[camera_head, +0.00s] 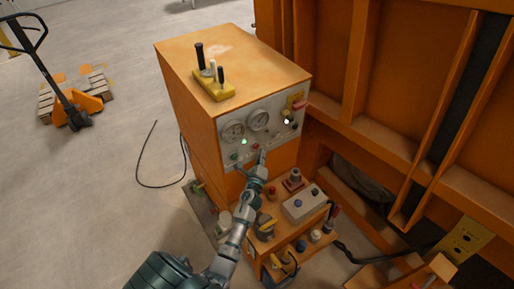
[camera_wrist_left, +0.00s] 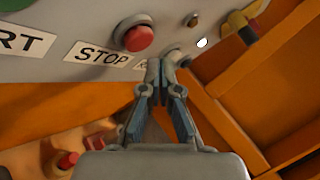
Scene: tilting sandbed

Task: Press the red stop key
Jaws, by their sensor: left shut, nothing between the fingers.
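The red stop key (camera_head: 255,146) is on the grey front panel of the orange cabinet, below the two gauges. In the left wrist view the red key (camera_wrist_left: 139,38) stands out from the panel beside the "STOP" label (camera_wrist_left: 97,54). My left gripper (camera_head: 262,156) reaches up to the panel, just below and right of the key. In the wrist view its closed fingertips (camera_wrist_left: 163,62) are below and right of the key, apart from it in the picture, with nothing between them. Whether they touch the panel is unclear. My right gripper is not in view.
A green key (camera_head: 234,156) is left of the red one. Levers (camera_head: 212,78) stand on the cabinet top. A lower shelf holds a grey button box (camera_head: 304,204) and several knobs. An orange ribbed wall (camera_head: 400,110) closes the right side.

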